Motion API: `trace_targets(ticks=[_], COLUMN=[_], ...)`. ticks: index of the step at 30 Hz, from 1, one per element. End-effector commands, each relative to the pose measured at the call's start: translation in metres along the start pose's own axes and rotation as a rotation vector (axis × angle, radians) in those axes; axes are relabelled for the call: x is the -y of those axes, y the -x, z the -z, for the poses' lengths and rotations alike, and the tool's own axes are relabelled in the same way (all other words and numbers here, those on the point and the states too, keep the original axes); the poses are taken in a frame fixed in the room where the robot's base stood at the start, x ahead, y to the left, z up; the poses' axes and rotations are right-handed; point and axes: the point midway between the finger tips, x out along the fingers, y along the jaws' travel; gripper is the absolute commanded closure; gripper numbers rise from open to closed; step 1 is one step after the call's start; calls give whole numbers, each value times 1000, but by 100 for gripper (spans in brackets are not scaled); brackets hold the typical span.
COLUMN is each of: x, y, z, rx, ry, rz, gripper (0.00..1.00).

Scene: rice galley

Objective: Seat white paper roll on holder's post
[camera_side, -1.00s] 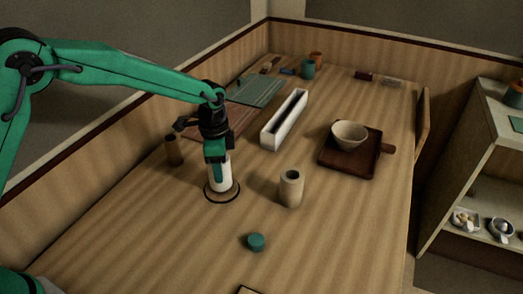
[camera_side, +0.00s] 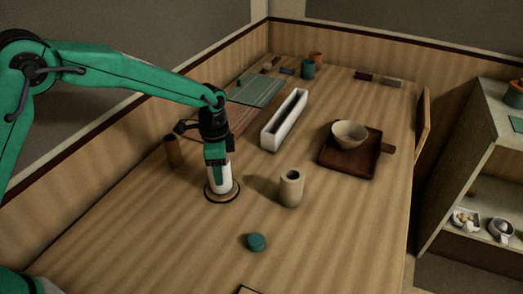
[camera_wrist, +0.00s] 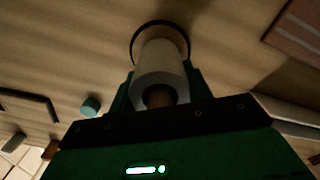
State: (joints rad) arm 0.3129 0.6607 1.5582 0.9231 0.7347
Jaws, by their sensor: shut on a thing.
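The white paper roll (camera_side: 222,177) stands upright in my gripper (camera_side: 217,163), which is shut on its sides. The roll is over the holder's round wooden base with a dark rim (camera_side: 222,197); its lower end is at or very near the base. In the wrist view the white roll (camera_wrist: 160,62) lies between my gripper's fingers (camera_wrist: 160,82), in line with the dark-rimmed base (camera_wrist: 178,34). Brown shows in the roll's core (camera_wrist: 160,97); whether that is the post or a cardboard core I cannot tell. The rest of the post is hidden.
A tan hollow cylinder (camera_side: 291,190) stands to the right, with a teal round piece (camera_side: 256,242) nearer the front. A brown cup (camera_side: 172,152) is close behind on the left. A long white tray (camera_side: 284,120) and a bowl on a dark board (camera_side: 331,158) lie farther back.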

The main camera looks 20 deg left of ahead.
Motion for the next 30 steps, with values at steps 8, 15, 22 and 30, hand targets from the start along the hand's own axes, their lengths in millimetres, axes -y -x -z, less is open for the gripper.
trace_targets(ticks=[8,15,22,30], x=[0,0,0,0], y=[-2,-4,-5,-5], z=[0,0,0,0], rx=[0,-1,-1,0], ry=[0,0,0,0], rz=[0,1,1,0], gripper=[80,80,80,26])
